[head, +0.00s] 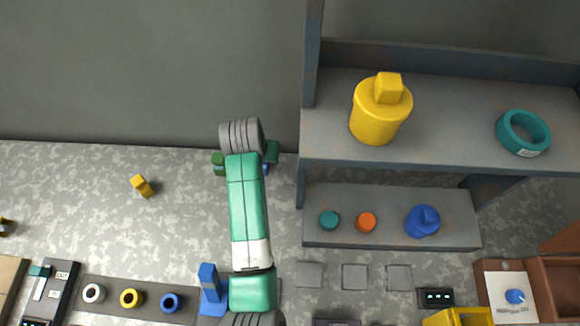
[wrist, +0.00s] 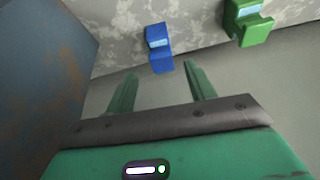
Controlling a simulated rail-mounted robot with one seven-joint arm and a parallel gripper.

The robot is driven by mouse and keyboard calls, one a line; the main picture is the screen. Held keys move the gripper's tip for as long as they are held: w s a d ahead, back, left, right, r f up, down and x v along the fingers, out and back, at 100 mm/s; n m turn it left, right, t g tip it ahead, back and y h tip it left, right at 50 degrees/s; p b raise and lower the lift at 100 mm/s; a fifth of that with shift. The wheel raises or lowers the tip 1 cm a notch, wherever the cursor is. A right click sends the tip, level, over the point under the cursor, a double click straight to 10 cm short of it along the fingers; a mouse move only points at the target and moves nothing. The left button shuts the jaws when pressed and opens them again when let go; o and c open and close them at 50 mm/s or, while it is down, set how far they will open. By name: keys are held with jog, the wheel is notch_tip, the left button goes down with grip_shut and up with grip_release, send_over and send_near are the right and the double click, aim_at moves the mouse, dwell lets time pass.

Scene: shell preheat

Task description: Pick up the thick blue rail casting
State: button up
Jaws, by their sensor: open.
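A blue casting (wrist: 158,48) with a pale patch lies on the mottled floor near the wall in the wrist view. It is just beyond the fingertips, roughly in line with the gap between them; I see no contact. In the head view only a small blue bit (head: 265,169) shows beside my arm, which hides the rest. A green casting (wrist: 247,22) of similar form lies to its right in the wrist view, and left of my arm in the head view (head: 218,160). My gripper (wrist: 161,70) is open and empty, its two green fingers apart.
A grey shelf unit (head: 400,155) stands close to the right of my gripper, holding a yellow canister (head: 378,112), a teal ring (head: 523,132) and a blue canister (head: 422,222). A small yellow piece (head: 142,186) lies on open floor at left. A blue block (head: 209,283) stands in front.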

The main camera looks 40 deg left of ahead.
jog(key=shift+b+x, duration=0.4)
jog(key=shift+x, duration=0.7)
jog(key=b+x, duration=0.2)
jog(key=x, duration=0.3)
jog(key=shift+a+f, duration=0.15)
jog(key=shift+a, duration=0.05)
jog(key=shift+w, duration=0.1)
grip_shut()
jog(key=p+v, duration=0.1)
jog(key=p, duration=0.1)
jog(key=p+v, duration=0.4)
jog(key=shift+w+a, duration=0.35)
jog(key=s+d+p, duration=0.1)
jog(key=s+p, duration=0.3)
jog(key=s+d+p, duration=0.1)
jog(key=s+p, duration=0.3)
jog(key=s, duration=0.1)
jog(key=s+p, duration=0.5)
jog(key=shift+s+d+r, duration=0.1)
jog(key=shift+d+r, duration=0.3)
jog(key=shift+s+d+f, duration=0.1)
jog(key=shift+s+f, duration=0.05)
jog(key=shift+s, duration=0.2)
